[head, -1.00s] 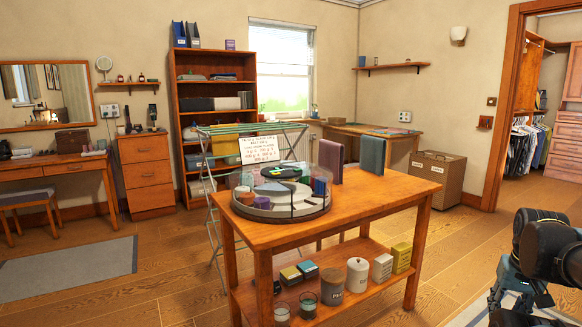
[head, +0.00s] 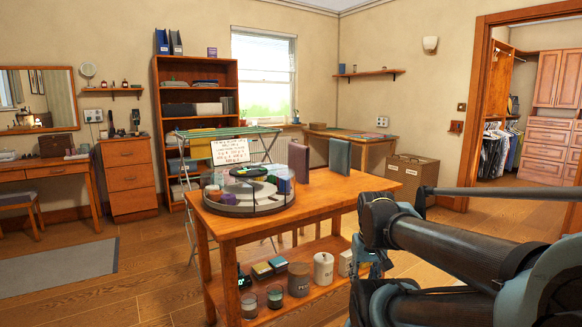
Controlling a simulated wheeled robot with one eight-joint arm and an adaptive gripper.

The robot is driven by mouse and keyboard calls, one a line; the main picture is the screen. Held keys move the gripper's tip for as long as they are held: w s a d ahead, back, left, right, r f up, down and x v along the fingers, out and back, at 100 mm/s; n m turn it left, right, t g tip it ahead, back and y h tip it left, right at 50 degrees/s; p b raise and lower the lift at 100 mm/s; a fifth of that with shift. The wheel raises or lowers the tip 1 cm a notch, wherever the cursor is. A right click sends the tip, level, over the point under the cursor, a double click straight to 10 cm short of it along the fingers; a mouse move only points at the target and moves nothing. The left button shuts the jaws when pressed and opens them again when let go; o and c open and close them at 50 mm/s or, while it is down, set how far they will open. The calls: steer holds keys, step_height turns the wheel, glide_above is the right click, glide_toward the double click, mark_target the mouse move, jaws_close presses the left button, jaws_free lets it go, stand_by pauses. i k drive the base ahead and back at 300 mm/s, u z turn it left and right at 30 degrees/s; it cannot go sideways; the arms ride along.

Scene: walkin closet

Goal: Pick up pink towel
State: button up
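A dull mauve-brown cloth (head: 299,162), the nearest thing to a pink towel that I see, hangs or stands upright at the far edge of the wooden table in the head view. A grey-teal cloth (head: 341,157) is upright just to its right. My dark arm reaches in from the right, in front of the table's right end. Its end, likely my gripper (head: 372,262), is partly hidden by the arm links, and I cannot tell whether it is open or shut. It appears apart from both cloths.
A drying rack (head: 190,225) stands behind. A cardboard box (head: 412,172) is behind right. Floor at left is open.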

mark_target(298, 155)
steer(key=u, duration=0.1)
steer(key=i, duration=1)
steer(key=z, duration=0.1)
